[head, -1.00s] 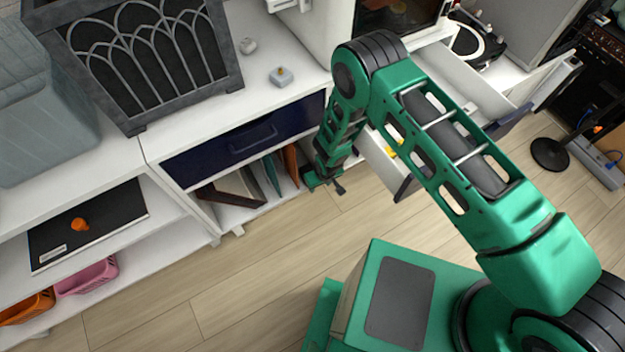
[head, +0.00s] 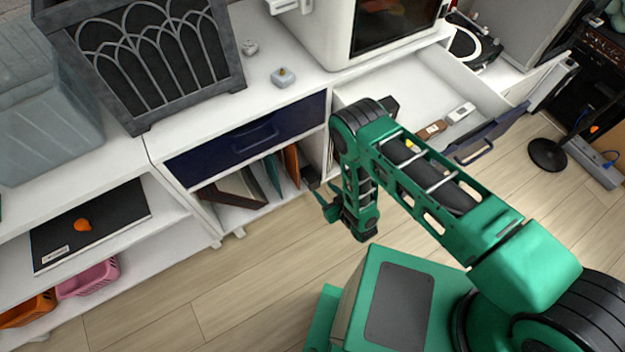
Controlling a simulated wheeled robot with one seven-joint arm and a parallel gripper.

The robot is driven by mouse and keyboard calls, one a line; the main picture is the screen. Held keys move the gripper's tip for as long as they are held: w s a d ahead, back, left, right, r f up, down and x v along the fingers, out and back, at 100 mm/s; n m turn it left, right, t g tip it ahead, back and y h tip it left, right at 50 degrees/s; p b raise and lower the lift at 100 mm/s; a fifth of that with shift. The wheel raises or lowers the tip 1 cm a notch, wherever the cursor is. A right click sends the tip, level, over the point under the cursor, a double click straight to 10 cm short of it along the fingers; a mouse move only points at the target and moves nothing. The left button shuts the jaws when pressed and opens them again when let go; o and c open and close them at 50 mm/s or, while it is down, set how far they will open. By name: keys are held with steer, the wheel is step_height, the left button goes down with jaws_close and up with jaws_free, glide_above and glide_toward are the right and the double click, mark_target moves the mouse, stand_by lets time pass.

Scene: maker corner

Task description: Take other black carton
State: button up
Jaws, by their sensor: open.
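A small dark box (head: 311,177), possibly a black carton, stands at the right end of the open shelf compartment, beside upright folders. A flat black item with a white label (head: 115,208) lies on the left shelf, with an orange object on it; I cannot tell if it is a carton. My gripper (head: 327,204) is open and empty, in front of and slightly below the small dark box, apart from it. My arm hides part of the open drawer.
An open drawer (head: 490,132) at right holds a brown item (head: 432,130) and a white item (head: 461,112). A closed navy drawer (head: 250,135) sits above the folders. Pink (head: 88,277) and orange baskets stand low at left. The floor in front is clear.

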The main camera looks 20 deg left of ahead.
mark_target(315, 180)
steer(key=x, duration=1)
steer(key=shift+w+f, duration=0.2)
steer(key=shift+w, duration=0.1)
steer(key=shift+c, duration=0.6)
steer(key=c, duration=0.6)
